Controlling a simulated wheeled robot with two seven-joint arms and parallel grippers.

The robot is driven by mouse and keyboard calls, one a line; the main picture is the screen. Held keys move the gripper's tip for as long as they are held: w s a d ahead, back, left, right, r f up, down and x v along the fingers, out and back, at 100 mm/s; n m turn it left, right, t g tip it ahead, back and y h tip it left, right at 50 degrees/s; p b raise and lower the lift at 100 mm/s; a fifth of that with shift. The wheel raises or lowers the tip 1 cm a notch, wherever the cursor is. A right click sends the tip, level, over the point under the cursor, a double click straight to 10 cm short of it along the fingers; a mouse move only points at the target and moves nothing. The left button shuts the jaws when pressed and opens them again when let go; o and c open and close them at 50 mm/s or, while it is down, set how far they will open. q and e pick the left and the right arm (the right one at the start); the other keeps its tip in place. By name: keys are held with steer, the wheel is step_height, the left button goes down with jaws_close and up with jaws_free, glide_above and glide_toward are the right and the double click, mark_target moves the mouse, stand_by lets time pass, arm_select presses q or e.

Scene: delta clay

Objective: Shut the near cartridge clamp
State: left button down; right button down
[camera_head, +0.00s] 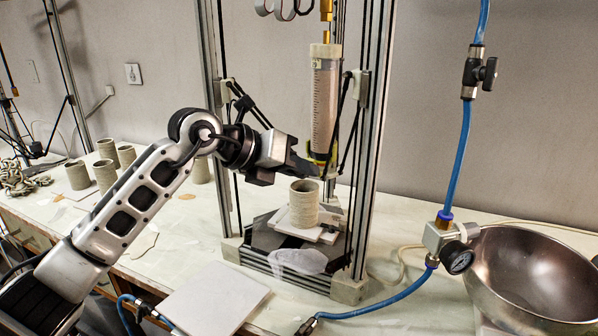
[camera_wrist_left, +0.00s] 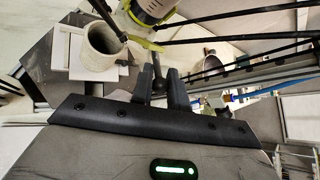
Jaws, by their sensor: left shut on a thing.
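The clear clay cartridge (camera_head: 325,105) stands upright in the near printer frame. A yellow-green clamp (camera_wrist_left: 150,10) is around its lower end, and a yellow-green arm (camera_wrist_left: 146,43) sticks out from it in the left wrist view. My left gripper (camera_head: 312,168) is beside the cartridge's lower end, above and behind the clay cup. In the left wrist view its fingers (camera_wrist_left: 159,78) are shut on a dark handle (camera_wrist_left: 157,70) by that arm. In the head view, the gripper hides part of the clamp. I cannot tell how far the clamp is closed. My right gripper is not in view.
A ribbed clay cup (camera_head: 304,205) stands on a white plate on the printer bed below. Thin dark rods and metal uprights (camera_head: 372,140) surround the gripper. Several cups (camera_head: 105,175) stand at left.

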arm_select(q)
steer(key=c, duration=1.4)
jaws_free()
steer(key=shift+o, duration=0.2)
steer(key=shift+s+a+r, duration=0.2)
steer(key=shift+s+a, duration=0.05)
steer(key=shift+a, duration=0.15)
steer(key=b+v, duration=0.3)
steer(key=v, duration=1.2)
steer(key=shift+b, duration=0.4)
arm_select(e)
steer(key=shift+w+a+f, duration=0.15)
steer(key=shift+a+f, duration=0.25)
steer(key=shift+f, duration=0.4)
arm_select(q)
steer(key=shift+d, duration=0.1)
